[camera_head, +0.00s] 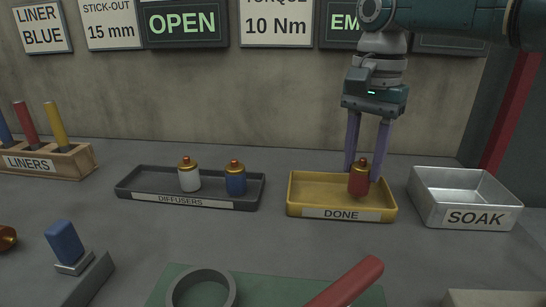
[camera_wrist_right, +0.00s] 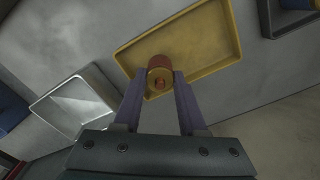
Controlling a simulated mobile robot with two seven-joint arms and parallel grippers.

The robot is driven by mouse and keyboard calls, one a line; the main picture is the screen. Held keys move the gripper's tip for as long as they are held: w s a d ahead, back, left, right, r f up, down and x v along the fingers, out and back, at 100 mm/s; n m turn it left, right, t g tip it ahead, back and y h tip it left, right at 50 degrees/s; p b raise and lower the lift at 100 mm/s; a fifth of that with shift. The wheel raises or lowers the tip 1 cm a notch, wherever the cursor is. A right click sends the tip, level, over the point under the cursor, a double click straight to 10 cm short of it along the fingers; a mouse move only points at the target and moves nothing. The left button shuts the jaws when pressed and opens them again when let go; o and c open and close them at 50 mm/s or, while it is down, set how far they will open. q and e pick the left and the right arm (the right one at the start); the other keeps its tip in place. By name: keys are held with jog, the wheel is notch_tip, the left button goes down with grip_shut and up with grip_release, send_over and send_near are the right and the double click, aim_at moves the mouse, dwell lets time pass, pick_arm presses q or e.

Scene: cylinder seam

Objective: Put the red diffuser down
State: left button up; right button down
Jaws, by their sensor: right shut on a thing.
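The red diffuser (camera_head: 359,182) has a brass-coloured cap and is upright at the right part of the yellow DONE tray (camera_head: 304,192). My right gripper (camera_head: 364,172) comes down from above and is shut on the red diffuser. In the right wrist view the diffuser (camera_wrist_right: 159,72) sits between the two purple fingertips (camera_wrist_right: 165,84), over the yellow tray (camera_wrist_right: 205,48). I cannot tell whether its base touches the tray floor. The rest of the tray looks empty. My left gripper is not in view.
A dark DIFFUSERS tray (camera_head: 150,183) holds a white diffuser (camera_head: 189,178) and a blue diffuser (camera_head: 235,182). A metal SOAK bin (camera_head: 467,197) stands close to the right of the DONE tray. A wooden LINERS rack (camera_head: 78,160) is at far left. A red bar (camera_head: 345,283) and grey ring (camera_head: 202,289) are in front.

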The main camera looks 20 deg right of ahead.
aim_at(363, 165)
jog(key=shift+f, duration=0.65)
jog(key=shift+f, duration=0.1)
jog(key=shift+c, duration=2.3)
grip_release()
jog(key=shift+f, duration=0.1)
notch_tip(363, 165, up, 12)
jog(key=p, duration=0.1)
jog(key=shift+r+p, duration=0.2)
jog(key=shift+p, duration=0.15)
